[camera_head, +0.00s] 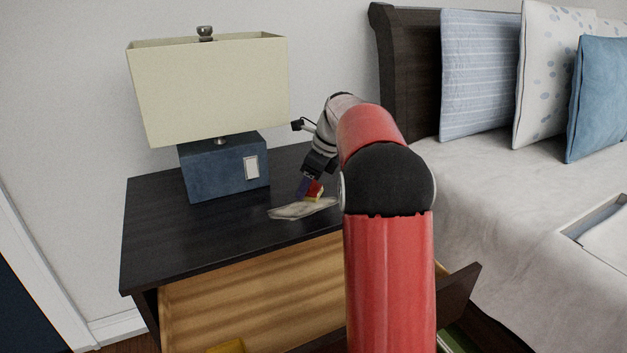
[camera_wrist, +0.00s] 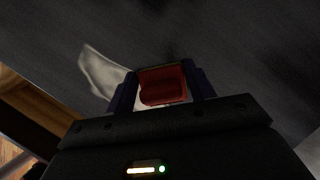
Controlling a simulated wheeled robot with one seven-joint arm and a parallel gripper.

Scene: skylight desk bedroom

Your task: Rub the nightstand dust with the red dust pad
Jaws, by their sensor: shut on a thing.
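The nightstand (camera_head: 150,235) has a dark top and stands left of the bed. A pale, greyish-white dust patch (camera_head: 290,211) lies on it near the front edge, and it also shows in the wrist view (camera_wrist: 100,72). My gripper (camera_head: 309,189) is low over the nightstand top, at the dust patch. It is shut on the red dust pad (camera_wrist: 162,86), which sits between the two fingers. In the head view the pad (camera_head: 315,187) shows red with a yellow part. I cannot tell whether the pad touches the surface. My arm hides the right part of the nightstand.
A lamp with a blue base (camera_head: 222,168) and a cream shade (camera_head: 208,88) stands on the nightstand, left of my gripper. An open drawer (camera_head: 455,300) juts out in front. The bed (camera_head: 520,220) with pillows (camera_head: 480,75) is at the right. The front left top is clear.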

